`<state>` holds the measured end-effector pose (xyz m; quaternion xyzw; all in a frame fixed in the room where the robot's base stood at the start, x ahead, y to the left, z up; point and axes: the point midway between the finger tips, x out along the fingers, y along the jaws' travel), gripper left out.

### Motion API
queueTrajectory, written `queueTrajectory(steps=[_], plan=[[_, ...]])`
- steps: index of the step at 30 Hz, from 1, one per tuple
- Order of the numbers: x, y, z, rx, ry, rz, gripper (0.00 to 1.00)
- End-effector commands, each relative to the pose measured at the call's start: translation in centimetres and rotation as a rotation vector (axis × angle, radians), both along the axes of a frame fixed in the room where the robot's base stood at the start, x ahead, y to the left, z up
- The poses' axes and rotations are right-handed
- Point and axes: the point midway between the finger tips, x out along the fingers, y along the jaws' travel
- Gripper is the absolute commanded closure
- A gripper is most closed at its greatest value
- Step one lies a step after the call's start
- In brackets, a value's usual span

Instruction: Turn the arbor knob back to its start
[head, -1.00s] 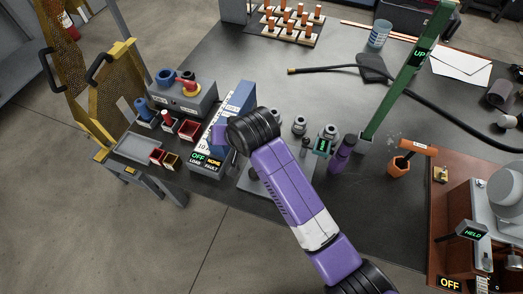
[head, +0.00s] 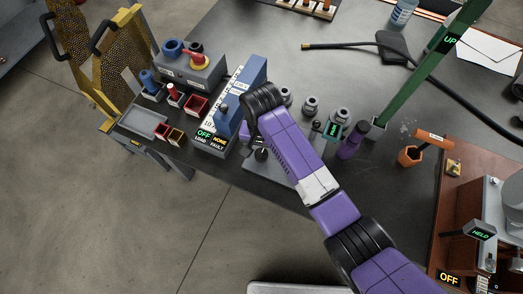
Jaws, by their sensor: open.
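I cannot pick out the arbor knob for certain. A small black knob (head: 261,155) shows at the left edge of my purple arm, over a grey plate (head: 257,172) that the arm partly covers. The green post (head: 428,72) carries a sign reading UP and stands on the bench to the right. My arm reaches in from the lower right and ends in a black wrist joint above the bench, beside the blue block. My gripper's fingers are hidden behind the arm, so I cannot see whether they touch anything.
A blue block (head: 243,92) with a panel reading OFF and NONE stands left of my wrist. Small grey weights (head: 310,106) and a purple cylinder (head: 354,139) stand to the right.

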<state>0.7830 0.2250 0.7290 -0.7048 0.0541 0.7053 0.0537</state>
Motion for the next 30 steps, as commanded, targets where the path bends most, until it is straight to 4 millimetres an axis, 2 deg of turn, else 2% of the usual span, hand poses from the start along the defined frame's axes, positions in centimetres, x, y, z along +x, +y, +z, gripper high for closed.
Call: queueTrajectory(steps=[4,13,22,30], plan=[[0.0,-0.02,-1.1,0.0,0.0,0.0,0.39],[0.0,-0.03,-1.32,0.001,-0.001,0.0,0.39],[0.0,-0.04,-1.3,0.0,-0.001,0.0,0.98],[-0.01,-0.06,-1.23,-0.001,0.0,0.023,1.0]])
